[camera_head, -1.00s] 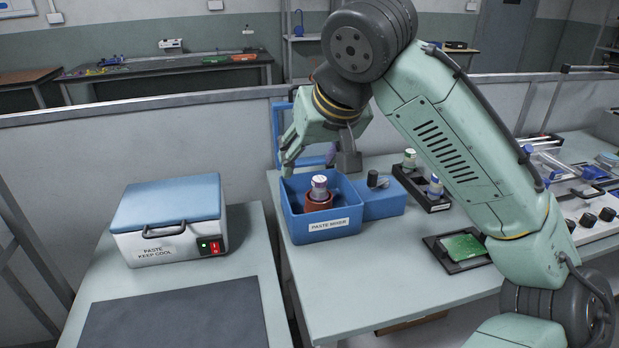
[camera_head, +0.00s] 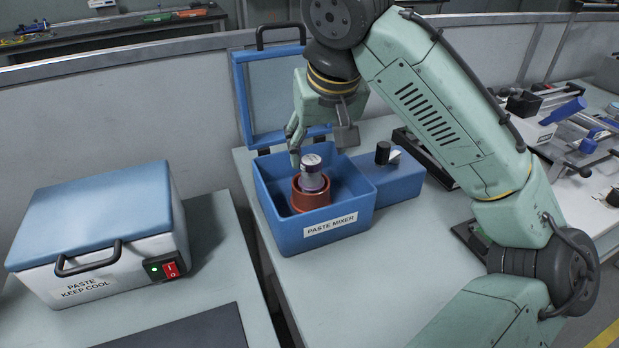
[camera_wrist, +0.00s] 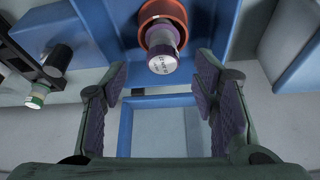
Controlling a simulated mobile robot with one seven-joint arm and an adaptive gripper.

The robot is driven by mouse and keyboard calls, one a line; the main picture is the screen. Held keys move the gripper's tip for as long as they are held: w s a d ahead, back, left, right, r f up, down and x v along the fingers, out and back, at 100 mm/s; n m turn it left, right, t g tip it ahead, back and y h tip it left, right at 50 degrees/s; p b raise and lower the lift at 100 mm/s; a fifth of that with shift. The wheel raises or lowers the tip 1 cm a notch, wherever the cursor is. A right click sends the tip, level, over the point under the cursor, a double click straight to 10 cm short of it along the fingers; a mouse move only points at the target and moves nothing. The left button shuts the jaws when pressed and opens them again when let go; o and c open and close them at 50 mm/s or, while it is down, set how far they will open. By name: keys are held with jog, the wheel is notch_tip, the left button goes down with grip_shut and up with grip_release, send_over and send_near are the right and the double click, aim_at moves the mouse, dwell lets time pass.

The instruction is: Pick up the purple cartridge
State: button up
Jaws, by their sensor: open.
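The purple cartridge (camera_head: 313,178) is a small cylinder with a pale, printed top and a purple rim. It stands in the orange-red cup (camera_head: 309,197) inside the open blue paste mixer (camera_head: 290,239). In the wrist view the cartridge (camera_wrist: 163,44) shows ahead of the fingers, near the top middle, with the cup (camera_wrist: 176,11) around its lower part. My gripper (camera_head: 320,146) is open and empty above and behind the cartridge, in front of the raised mixer lid (camera_head: 271,95). In the wrist view my gripper (camera_wrist: 160,88) has its purple-padded fingers wide apart, with no contact on the cartridge visible.
The mixer's walls surround the cup, and its side box with a black knob (camera_head: 382,153) stands at right. A white cooler with a blue lid (camera_head: 95,225) is on the left table. A small bottle with a green band (camera_wrist: 37,97) shows in the wrist view.

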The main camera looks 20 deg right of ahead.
aim_at(312, 161)
jog(key=shift+w+p+x, duration=0.15)
jog(key=shift+p+x, duration=0.15)
jog(key=shift+x, duration=1.45)
jog(key=shift+w+p+x, duration=0.1)
jog(key=shift+p+x, duration=0.2)
jog(key=shift+x, duration=1.4)
jog(key=shift+a+r, duration=0.1)
jog(key=shift+a, duration=0.05)
jog(key=shift+c, duration=0.6)
grip_shut()
